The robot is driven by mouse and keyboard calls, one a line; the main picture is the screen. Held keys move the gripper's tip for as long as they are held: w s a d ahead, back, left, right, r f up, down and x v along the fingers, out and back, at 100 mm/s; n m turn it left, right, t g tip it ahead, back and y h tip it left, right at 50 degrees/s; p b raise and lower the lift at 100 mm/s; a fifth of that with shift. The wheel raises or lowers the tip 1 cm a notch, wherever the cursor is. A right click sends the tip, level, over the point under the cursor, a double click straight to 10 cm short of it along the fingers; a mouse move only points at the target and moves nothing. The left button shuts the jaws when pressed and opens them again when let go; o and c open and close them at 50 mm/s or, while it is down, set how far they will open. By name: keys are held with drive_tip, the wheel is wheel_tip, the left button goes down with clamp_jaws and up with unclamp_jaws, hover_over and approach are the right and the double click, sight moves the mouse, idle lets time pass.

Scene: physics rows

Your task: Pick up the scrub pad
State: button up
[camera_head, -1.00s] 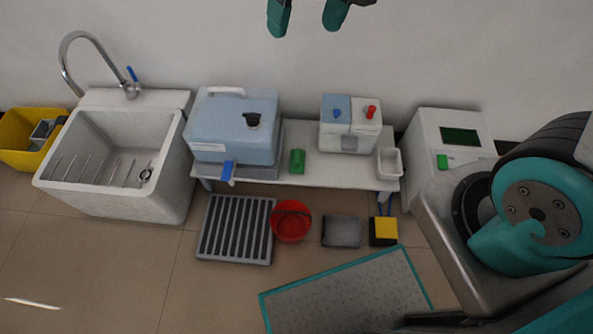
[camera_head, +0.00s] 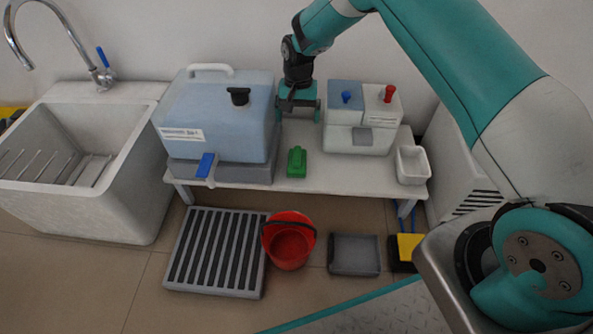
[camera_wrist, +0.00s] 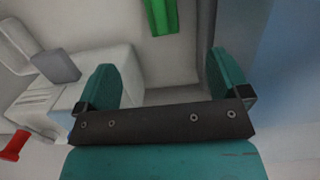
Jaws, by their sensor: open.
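The scrub pad appears to be the green block (camera_head: 297,162) lying on the white low table, between the blue tank and the white dispenser box. It also shows at the top of the wrist view (camera_wrist: 160,15), cut off by the edge. My gripper (camera_head: 298,112) points down, behind and above the pad, between the tank and the dispenser. In the wrist view my gripper (camera_wrist: 160,78) has its teal fingers wide apart, with nothing between them. It does not touch the pad.
The blue tank (camera_head: 215,115) stands close left of my gripper, the white dispenser (camera_head: 360,118) close right. A small white tub (camera_head: 411,165) sits at the table's right end. A sink (camera_head: 90,165) is at left. A red bucket (camera_head: 288,243), grey grate (camera_head: 217,250) and grey tray (camera_head: 354,255) are on the floor.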

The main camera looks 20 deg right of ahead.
sight(297, 153)
drive_tip(key=f+b, duration=0.2)
drive_tip(key=f, duration=0.2)
drive_tip(key=f+b, duration=0.2)
drive_tip(key=f, duration=0.2)
drive_tip(key=s+f+b, duration=0.1)
drive_tip(key=f+b, duration=0.1)
drive_tip(key=f, duration=0.2)
drive_tip(key=shift+s+a+f, duration=0.1)
drive_tip(key=shift+a+f, duration=0.15)
drive_tip(key=shift+f, duration=0.1)
wheel_tip(297, 153, down, 5)
drive_tip(key=b, duration=0.4)
drive_tip(key=shift+f, duration=0.1)
drive_tip(key=c, duration=1)
